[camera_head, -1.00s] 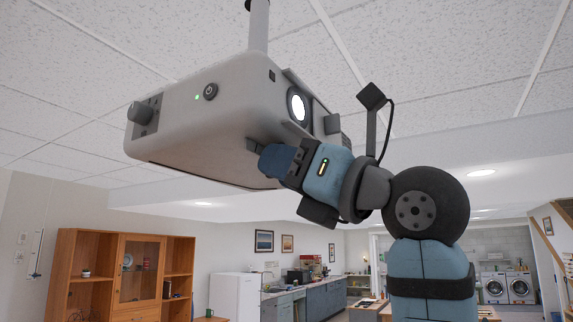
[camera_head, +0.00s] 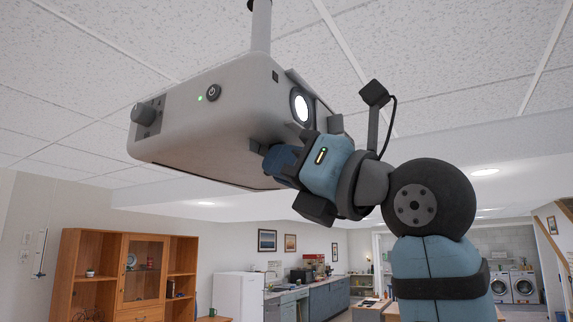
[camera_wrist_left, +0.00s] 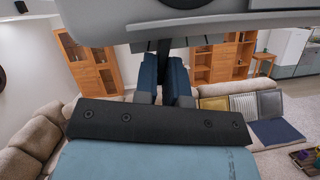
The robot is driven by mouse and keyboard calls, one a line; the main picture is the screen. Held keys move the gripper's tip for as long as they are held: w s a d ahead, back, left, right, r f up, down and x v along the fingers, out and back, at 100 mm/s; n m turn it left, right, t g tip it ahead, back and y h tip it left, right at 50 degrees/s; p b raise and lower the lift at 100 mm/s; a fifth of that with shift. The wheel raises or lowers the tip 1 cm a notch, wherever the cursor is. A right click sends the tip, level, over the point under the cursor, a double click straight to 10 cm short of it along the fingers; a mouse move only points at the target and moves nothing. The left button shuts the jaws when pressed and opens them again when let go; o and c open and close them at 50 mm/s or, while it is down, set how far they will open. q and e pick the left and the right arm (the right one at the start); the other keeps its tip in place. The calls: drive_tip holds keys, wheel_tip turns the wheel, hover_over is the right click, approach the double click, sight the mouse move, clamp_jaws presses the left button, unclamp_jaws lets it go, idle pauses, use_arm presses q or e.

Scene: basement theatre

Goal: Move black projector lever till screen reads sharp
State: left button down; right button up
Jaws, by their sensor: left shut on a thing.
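The grey projector (camera_head: 205,120) hangs from a ceiling pole, its lens (camera_head: 301,107) lit white. My left gripper (camera_head: 272,160) is under the projector's lens end, its blue fingers pointing at the underside. In the left wrist view the fingers (camera_wrist_left: 164,75) are shut on the black lever (camera_wrist_left: 163,50), one on each side of it. The lever comes down from the grey projector body (camera_wrist_left: 225,28) at the top of that view. In the head view the lever is largely hidden by the fingers. The screen is in neither view. My right gripper is not in view.
A black knob (camera_head: 143,113) and a power button (camera_head: 214,92) are on the projector's side. The ceiling (camera_head: 430,80) is close above. Below are a wooden cabinet (camera_head: 100,250), a white fridge (camera_head: 237,295) and, in the wrist view, a beige sofa (camera_wrist_left: 38,135).

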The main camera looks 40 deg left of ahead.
use_arm(q)
drive_tip(key=c, duration=1.2)
unclamp_jaws()
drive_tip(key=b+v, duration=0.3)
drive_tip(key=v, duration=1.1)
drive_tip(key=shift+b, duration=0.35)
drive_tip(key=shift+a, duration=0.1)
